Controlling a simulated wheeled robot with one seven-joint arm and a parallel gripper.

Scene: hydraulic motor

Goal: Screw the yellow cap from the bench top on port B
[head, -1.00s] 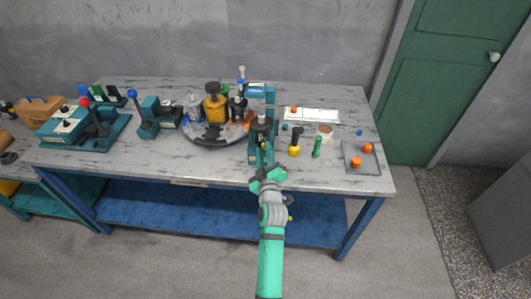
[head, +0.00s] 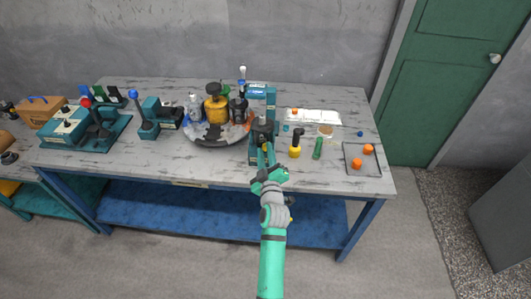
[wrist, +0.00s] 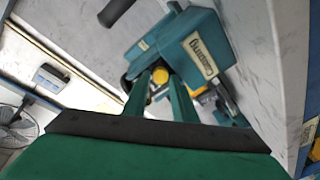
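A yellow cap (wrist: 160,76) shows between the two finger tips of my gripper (wrist: 160,84) in the wrist view, with a finger against each side of it. It faces the teal fixture (wrist: 186,45), which has a pale label. In the head view my gripper (head: 266,152) reaches the front of the teal stand (head: 270,97), just below the dark motor (head: 262,130). Port B cannot be made out; the cap and fingers cover that area. Whether the cap touches the port's thread cannot be told.
A round turntable (head: 219,141) with bottles stands left of the stand. A black and yellow tool (head: 295,149), a green cylinder (head: 318,149) and a tray (head: 376,170) with orange caps (head: 357,164) lie to the right. A blue cap (head: 360,133) lies behind the tray. The bench's front edge is close beneath my arm.

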